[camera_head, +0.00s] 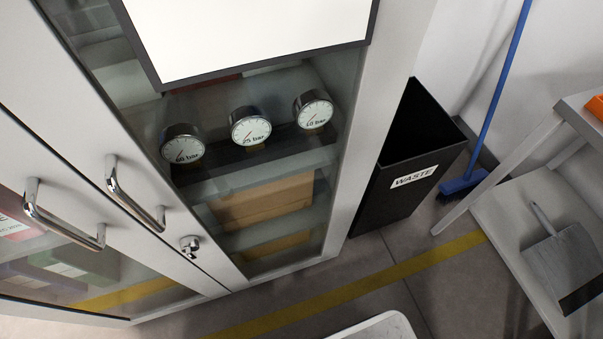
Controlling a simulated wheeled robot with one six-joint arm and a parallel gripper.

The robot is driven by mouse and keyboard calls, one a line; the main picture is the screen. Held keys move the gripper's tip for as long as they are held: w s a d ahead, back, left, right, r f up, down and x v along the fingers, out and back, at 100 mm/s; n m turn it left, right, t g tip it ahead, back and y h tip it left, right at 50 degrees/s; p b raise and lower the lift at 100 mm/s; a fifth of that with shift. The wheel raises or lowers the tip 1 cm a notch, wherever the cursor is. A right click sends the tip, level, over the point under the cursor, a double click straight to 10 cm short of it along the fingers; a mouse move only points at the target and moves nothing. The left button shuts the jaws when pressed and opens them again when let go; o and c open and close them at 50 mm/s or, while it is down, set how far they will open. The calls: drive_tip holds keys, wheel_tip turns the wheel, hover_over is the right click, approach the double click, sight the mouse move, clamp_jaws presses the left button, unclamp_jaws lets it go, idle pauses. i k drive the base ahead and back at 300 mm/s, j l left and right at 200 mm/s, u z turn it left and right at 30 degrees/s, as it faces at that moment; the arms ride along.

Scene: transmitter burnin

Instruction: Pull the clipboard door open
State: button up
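A grey cabinet with two glass doors fills the left and middle of the head view. The right door (350,150) carries a white, dark-framed panel (250,35) on its upper part, perhaps the clipboard; its top is cut off. This door looks closed. Its chrome bar handle (133,197) is near its left edge, with a round key lock (190,246) below. The left door has its own chrome handle (62,222) close by, and also looks closed. My gripper is not in view.
Behind the right door's glass are three gauges (251,127) and cardboard boxes (262,202). A black waste bin (395,185) stands right of the cabinet. Further right are a blue broom (497,95) and a table with a dustpan (560,262) on its lower shelf. Floor with a yellow line (370,283) lies in front.

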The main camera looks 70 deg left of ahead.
sight(45, 82)
drive_tip(key=u, duration=2.5)
